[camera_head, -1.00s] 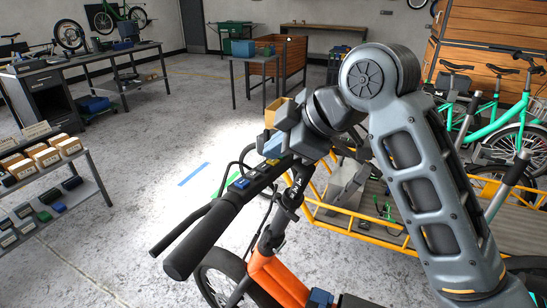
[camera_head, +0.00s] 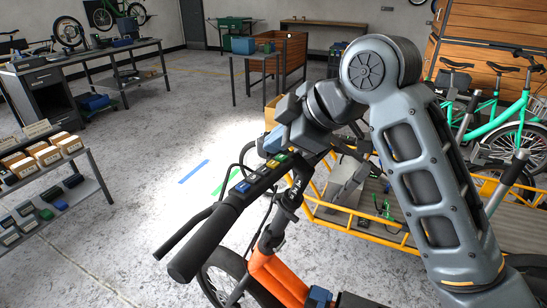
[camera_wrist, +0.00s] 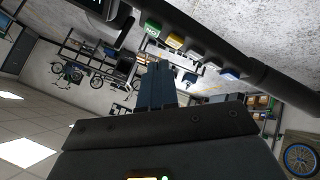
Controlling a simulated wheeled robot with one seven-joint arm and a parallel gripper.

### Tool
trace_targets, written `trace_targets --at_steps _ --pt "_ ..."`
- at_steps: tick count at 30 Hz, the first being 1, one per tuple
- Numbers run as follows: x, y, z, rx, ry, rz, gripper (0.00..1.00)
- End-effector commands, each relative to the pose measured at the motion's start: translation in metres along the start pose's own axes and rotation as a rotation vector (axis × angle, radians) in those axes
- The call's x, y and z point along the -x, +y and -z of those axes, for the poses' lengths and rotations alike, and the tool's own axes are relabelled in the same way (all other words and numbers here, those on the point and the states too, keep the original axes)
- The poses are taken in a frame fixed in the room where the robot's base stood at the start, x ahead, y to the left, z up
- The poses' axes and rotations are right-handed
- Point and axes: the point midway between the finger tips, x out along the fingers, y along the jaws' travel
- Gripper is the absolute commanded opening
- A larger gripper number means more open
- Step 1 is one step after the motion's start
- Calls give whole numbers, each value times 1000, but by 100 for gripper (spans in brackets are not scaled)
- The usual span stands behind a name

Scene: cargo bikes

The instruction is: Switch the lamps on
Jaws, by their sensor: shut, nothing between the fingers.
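A row of coloured buttons (camera_head: 262,172) sits on the cargo bike's black handlebar, just inboard of the grip. In the wrist view a green button (camera_wrist: 152,29), a yellow button (camera_wrist: 174,41), a dark grey button (camera_wrist: 197,55) and a blue button (camera_wrist: 229,74) show along the bar. My gripper (camera_head: 273,141) is shut and empty, close beyond the row's inner end. In the wrist view its blue fingers (camera_wrist: 156,72) point toward the green and yellow buttons, apparently apart from them. The bike's lamps cannot be made out.
The black grip (camera_head: 205,243) and brake lever (camera_head: 182,234) reach toward the lower left. The yellow cargo rail (camera_head: 365,233) lies to the right. A shelf of boxes (camera_head: 45,155) stands at the left. A bright patch (camera_head: 235,135) lies on the open floor behind the handlebar.

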Motion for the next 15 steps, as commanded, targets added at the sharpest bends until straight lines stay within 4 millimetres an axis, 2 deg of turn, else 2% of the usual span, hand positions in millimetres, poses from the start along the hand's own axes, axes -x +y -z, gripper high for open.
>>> trace_targets --at_steps 15 --pt "34 25 26 1 1 0 0"
